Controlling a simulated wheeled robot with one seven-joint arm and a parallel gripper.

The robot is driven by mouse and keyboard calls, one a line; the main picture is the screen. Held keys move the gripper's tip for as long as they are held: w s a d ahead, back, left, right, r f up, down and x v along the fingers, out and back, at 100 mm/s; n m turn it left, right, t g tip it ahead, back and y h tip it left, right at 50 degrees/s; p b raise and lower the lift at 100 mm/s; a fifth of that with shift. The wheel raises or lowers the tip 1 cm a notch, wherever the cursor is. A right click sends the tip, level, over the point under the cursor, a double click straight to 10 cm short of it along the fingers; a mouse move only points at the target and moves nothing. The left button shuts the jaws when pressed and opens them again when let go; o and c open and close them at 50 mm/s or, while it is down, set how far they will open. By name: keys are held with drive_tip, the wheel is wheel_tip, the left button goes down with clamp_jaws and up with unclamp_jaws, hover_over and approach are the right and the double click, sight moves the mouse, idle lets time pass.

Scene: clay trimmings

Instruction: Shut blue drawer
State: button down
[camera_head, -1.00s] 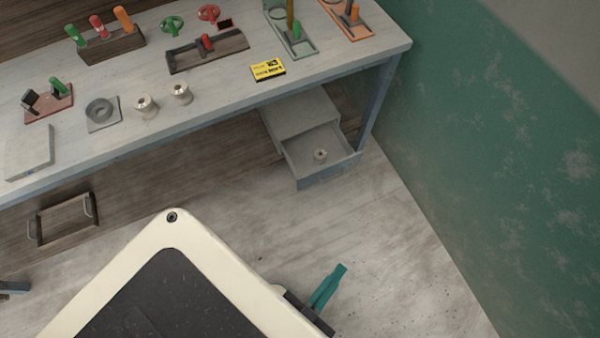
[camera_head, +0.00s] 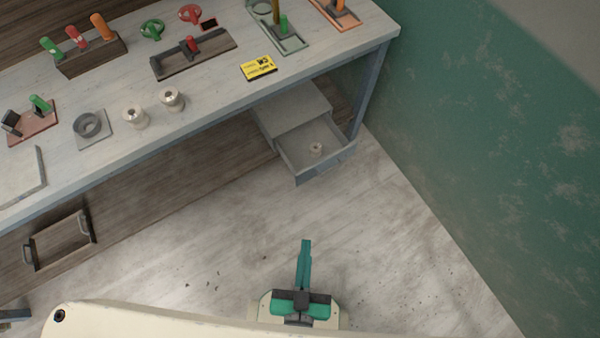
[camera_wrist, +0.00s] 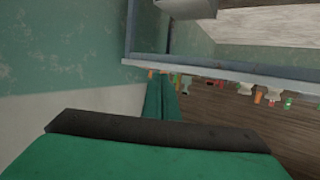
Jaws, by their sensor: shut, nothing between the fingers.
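The blue drawer (camera_head: 325,163) stands pulled out from a grey cabinet (camera_head: 292,108) under the right end of the workbench. A small pale spool-like piece (camera_head: 316,150) sits inside it. My gripper (camera_head: 305,243) is shut and empty, with its teal fingers pointing toward the drawer in the head view. It is in front of the drawer and apart from it, with floor showing between. In the wrist view the closed fingers (camera_wrist: 161,95) point toward the bench edge, and the view appears upside down. I cannot clearly make out the drawer there.
The workbench (camera_head: 190,120) carries tool racks, a yellow box (camera_head: 258,68) and two pale spools. Its blue right leg (camera_head: 371,90) stands beside the cabinet. The green wall (camera_head: 470,130) is to the right. A wooden tray (camera_head: 60,242) lies at left. Floor before the drawer is clear.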

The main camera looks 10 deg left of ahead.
drive_tip(key=w+f+m+g, duration=0.2)
drive_tip(key=w+f, duration=0.4)
drive_tip(key=f, duration=0.4)
drive_tip(key=w+f+m+g, duration=0.15)
drive_tip(key=w+f, duration=0.35)
drive_tip(key=f, duration=0.6)
drive_tip(key=m+g, duration=0.4)
drive_tip(key=m, duration=0.2)
approach(311, 170)
wheel_tip(311, 170, down, 3)
drive_tip(key=d, duration=0.2)
drive_tip(key=shift+w+a+f+n, duration=0.2)
drive_tip(key=shift+w+a, duration=0.3)
drive_tip(key=shift+w, duration=0.2)
drive_tip(key=shift+w+a+f+n, duration=0.1)
drive_tip(key=shift+w+a+f, duration=0.05)
drive_tip(key=shift+w+a, duration=0.45)
drive_tip(key=shift+w+d, duration=0.1)
